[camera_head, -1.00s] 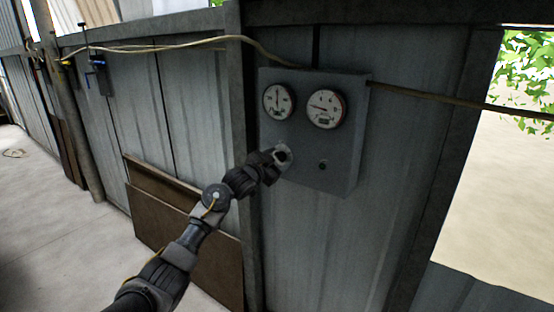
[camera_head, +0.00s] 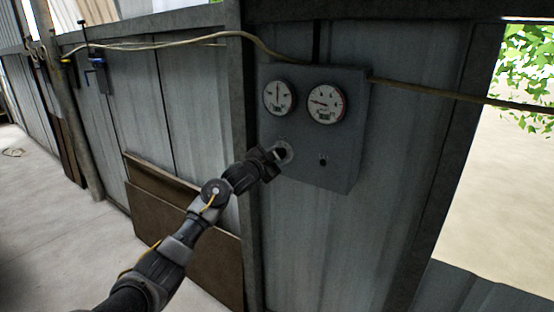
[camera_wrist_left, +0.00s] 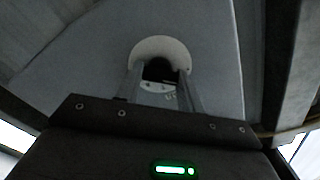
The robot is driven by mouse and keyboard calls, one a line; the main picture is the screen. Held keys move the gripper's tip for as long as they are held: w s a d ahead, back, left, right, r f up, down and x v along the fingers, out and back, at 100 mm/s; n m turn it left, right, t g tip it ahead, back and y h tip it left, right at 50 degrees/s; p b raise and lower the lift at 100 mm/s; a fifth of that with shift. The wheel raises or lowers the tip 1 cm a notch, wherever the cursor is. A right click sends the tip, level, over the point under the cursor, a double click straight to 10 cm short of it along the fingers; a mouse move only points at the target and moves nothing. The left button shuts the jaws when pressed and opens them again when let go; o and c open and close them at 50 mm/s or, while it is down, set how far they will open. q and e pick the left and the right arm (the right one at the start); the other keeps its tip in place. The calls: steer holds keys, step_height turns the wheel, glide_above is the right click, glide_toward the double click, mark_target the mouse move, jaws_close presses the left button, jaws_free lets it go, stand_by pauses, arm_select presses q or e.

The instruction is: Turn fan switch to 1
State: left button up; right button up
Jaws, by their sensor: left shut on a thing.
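The fan switch sits at the lower left of a grey control box. Its pale round plate (camera_head: 286,151) shows just past my left gripper (camera_head: 277,155), and the plate also shows in the left wrist view (camera_wrist_left: 160,46). My left gripper is shut on the dark knob (camera_wrist_left: 158,70) at the middle of that plate, with one finger on each side. The fingers partly hide the knob, and I cannot read its setting. My right gripper is in no view.
The grey box (camera_head: 345,165) hangs on a corrugated metal wall and carries two round gauges (camera_head: 279,98) (camera_head: 326,103) and a small dark knob (camera_head: 323,161) at lower right. A cable (camera_head: 430,92) runs across the wall. Brown boards (camera_head: 185,235) lean below left.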

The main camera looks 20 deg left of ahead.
arm_select(q)
steer(key=m+b, duration=0.2)
steer(key=m, duration=0.1)
steer(key=shift+f+m, duration=0.15)
steer(key=shift+m, duration=0.25)
steer(key=shift+m+b, duration=0.65)
steer(key=shift+m, duration=0.15)
steer(key=o, duration=1)
steer(key=shift+s, duration=0.1)
steer(key=s+a+b, duration=0.2)
steer(key=s+b, duration=0.1)
steer(key=s, duration=0.7)
steer(key=shift+s, duration=0.25)
